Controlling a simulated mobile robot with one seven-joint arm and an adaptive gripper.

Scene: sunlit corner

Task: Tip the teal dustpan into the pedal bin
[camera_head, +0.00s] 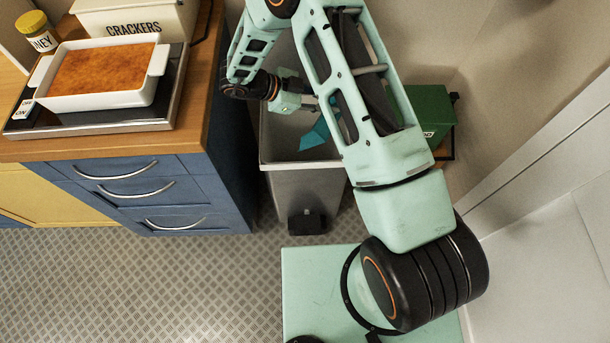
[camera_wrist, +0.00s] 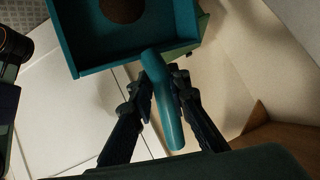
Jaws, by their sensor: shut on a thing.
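The teal dustpan (camera_head: 315,136) shows in the head view, partly hidden by my arm, above or within the mouth of the pedal bin; its exact height is unclear. In the wrist view the dustpan (camera_wrist: 78,42) has its tray at the top, and a round brown thing (camera_wrist: 122,8) shows inside, cut by the frame edge. My gripper (camera_wrist: 163,82) is shut on the dustpan's handle (camera_wrist: 168,115), one finger on each side. The grey pedal bin (camera_head: 300,186) stands upright and open, with a black pedal (camera_head: 307,222) at its front foot.
Blue drawers (camera_head: 155,190) under a wooden counter stand left of the bin. On the counter are a baking dish (camera_head: 95,98), a cracker box (camera_head: 140,17) and a honey jar (camera_head: 38,30). A green box (camera_head: 430,108) is behind my arm at right. Patterned floor (camera_head: 140,285) is clear in front.

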